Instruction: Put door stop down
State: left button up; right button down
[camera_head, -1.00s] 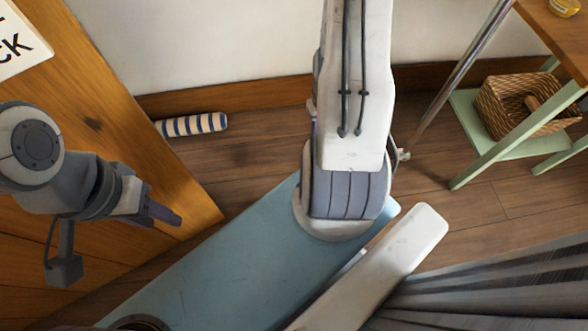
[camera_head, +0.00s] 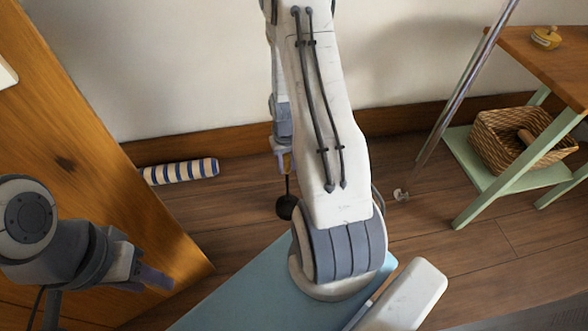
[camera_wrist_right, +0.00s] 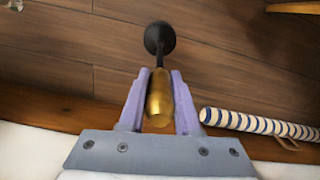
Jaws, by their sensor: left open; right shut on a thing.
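The door stop (camera_wrist_right: 158,98) has a brass body and a black stem with a round black end. My right gripper (camera_wrist_right: 155,85) is shut on the brass body, with the lilac fingers on either side. In the head view the door stop's black end (camera_head: 285,207) hangs straight down below my right gripper (camera_head: 284,160), over the wooden floor near the wall. I cannot tell whether it touches the floor. My left gripper (camera_head: 155,279) is open and empty, low at the left in front of the wooden door.
A blue-and-cream striped roll (camera_head: 180,172) lies on the floor along the skirting, beside the wooden door (camera_head: 75,150). A green-framed table (camera_head: 560,72) with a wicker basket (camera_head: 490,137) stands at the right, near a metal pole (camera_head: 462,90).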

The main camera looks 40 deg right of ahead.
aim_at(287, 174)
notch_tip(287, 174, down, 4)
jog(key=b, duration=0.3)
jog(key=shift+r, duration=0.1)
jog(key=c, duration=0.6)
grip_release()
jog(key=shift+f, duration=0.2)
